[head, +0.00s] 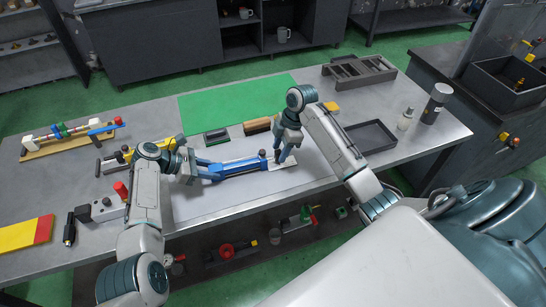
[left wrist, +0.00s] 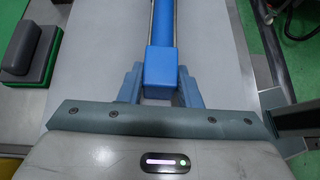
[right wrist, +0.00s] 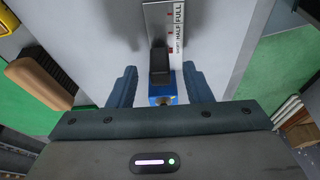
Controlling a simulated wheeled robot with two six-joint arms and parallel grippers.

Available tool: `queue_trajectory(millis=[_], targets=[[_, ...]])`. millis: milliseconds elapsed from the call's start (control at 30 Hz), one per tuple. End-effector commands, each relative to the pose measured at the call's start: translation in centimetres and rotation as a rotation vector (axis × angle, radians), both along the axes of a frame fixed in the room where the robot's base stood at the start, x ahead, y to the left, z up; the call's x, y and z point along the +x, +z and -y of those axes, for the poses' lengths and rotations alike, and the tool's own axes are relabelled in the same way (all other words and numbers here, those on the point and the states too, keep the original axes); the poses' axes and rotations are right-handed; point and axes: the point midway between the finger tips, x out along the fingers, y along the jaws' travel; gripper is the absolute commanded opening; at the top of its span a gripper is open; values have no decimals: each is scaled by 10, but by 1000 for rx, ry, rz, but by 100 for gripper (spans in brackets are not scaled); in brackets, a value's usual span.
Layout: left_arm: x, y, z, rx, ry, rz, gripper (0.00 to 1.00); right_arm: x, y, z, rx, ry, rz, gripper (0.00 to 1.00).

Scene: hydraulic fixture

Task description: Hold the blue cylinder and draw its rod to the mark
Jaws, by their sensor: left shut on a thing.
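The blue cylinder (head: 238,167) lies across the white mat on the table; its body also shows in the left wrist view (left wrist: 162,68). My left gripper (head: 194,170) is shut on its left end, one finger on each side. My right gripper (head: 283,156) is over the cylinder's rod end, fingers pointing down. In the right wrist view its fingers stand apart on both sides of a black handle (right wrist: 160,66), with gaps. A pale scale plate (right wrist: 163,22) marked HALF and FULL lies beyond the handle. The rod itself is mostly hidden.
A green mat (head: 235,97), a green-based block (head: 216,137) and a brown brush (head: 258,125) lie behind the cylinder. A dark tray (head: 370,137) and bottles (head: 434,103) are at right. A grey fixture with a red knob (head: 121,190) stands at left.

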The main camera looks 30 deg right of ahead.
Motion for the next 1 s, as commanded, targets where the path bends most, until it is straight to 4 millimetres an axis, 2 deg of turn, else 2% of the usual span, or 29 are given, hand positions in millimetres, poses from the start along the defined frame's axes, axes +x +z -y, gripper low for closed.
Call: queue_trajectory(millis=[167,267,700,833,1000], targets=[[0,-2,-1,2,0,-1,2,0,1,0,0,0,0,45],[0,-2,-1,2,0,-1,2,0,9,3,-2,0,2,45],[0,-2,-1,1,0,-1,2,-8,91,28,-2,1,3,45],[0,-1,0,1,0,-1,2,-9,107,32,-1,-1,2,45],[-1,-1,0,1,0,-1,2,-10,114,34,0,0,0,45]])
